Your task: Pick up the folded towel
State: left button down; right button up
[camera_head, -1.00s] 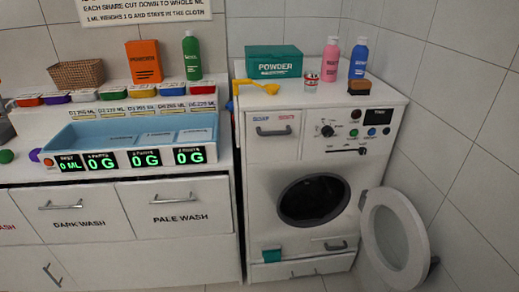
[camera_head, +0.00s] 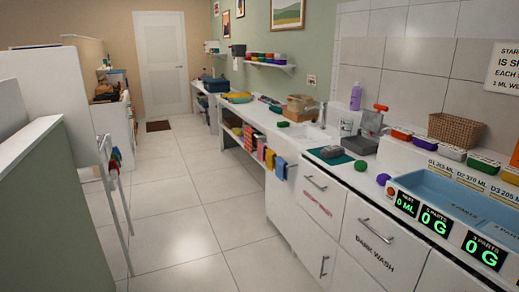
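Neither of my grippers is in view. No thing shows clearly as a folded towel. Several coloured items, one orange (camera_head: 262,151) and one blue (camera_head: 281,168), show at the front of the long white counter; whether they are cloths is hard to tell. A small grey item (camera_head: 331,152) lies on a dark teal mat (camera_head: 329,157) on the counter near the sink (camera_head: 301,135); I cannot tell what it is.
White drawers (camera_head: 373,245) and a blue tray (camera_head: 462,203) with digital displays stand at the right. A wicker basket (camera_head: 457,131) is behind. White panels (camera_head: 45,95) and a rack (camera_head: 113,195) stand left. Tiled floor (camera_head: 190,195) is clear toward the white door (camera_head: 161,62).

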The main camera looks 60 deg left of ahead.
aim_at(333, 151)
jog(key=u, duration=1.3)
jog(key=i+j+z, duration=0.1)
jog(key=i, duration=0.55)
